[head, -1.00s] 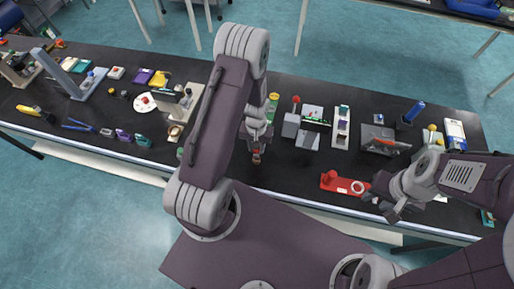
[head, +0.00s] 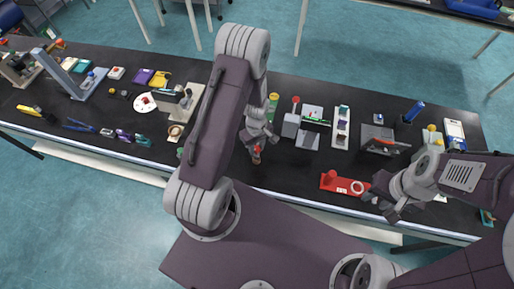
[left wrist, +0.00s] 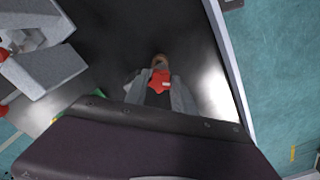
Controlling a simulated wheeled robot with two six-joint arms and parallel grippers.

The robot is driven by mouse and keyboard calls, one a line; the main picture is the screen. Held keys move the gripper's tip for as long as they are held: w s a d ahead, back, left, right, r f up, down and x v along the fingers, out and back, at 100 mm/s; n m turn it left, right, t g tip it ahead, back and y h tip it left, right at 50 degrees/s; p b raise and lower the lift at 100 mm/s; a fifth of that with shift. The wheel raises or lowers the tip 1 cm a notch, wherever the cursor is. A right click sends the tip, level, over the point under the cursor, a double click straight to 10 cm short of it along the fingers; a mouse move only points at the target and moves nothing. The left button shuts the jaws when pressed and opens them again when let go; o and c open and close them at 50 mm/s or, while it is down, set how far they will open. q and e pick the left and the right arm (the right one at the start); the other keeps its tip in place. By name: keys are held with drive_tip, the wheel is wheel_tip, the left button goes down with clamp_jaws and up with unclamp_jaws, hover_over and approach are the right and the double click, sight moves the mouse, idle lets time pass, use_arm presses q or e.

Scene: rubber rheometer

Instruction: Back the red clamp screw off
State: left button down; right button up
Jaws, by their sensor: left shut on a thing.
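A red star-shaped knob, which looks like the clamp screw (left wrist: 160,80), sits between the fingertips of my left gripper (left wrist: 158,92) in the left wrist view. A brownish round end shows just beyond it. In the head view, the left gripper (head: 257,148) is shut on this small red piece over the front part of the black bench. Whether the screw sits in a fixture or is loose cannot be told. My right gripper (head: 393,211) is at the front edge on the right, beside a red fixture (head: 340,184); its fingers are too unclear to judge.
A grey block device (head: 291,124) with a red ball knob stands behind and right of the left gripper; a grey body (left wrist: 45,60) is close at left in the left wrist view. A white rack (head: 341,128) stands further right. Bench in front is mostly clear.

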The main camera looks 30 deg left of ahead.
use_arm(q)
drive_tip(key=n, duration=0.4)
drive_tip(key=shift+n, duration=0.3)
drive_tip(key=n, duration=0.4)
drive_tip(key=shift+n, duration=0.3)
drive_tip(key=c, duration=1.2)
unclamp_jaws()
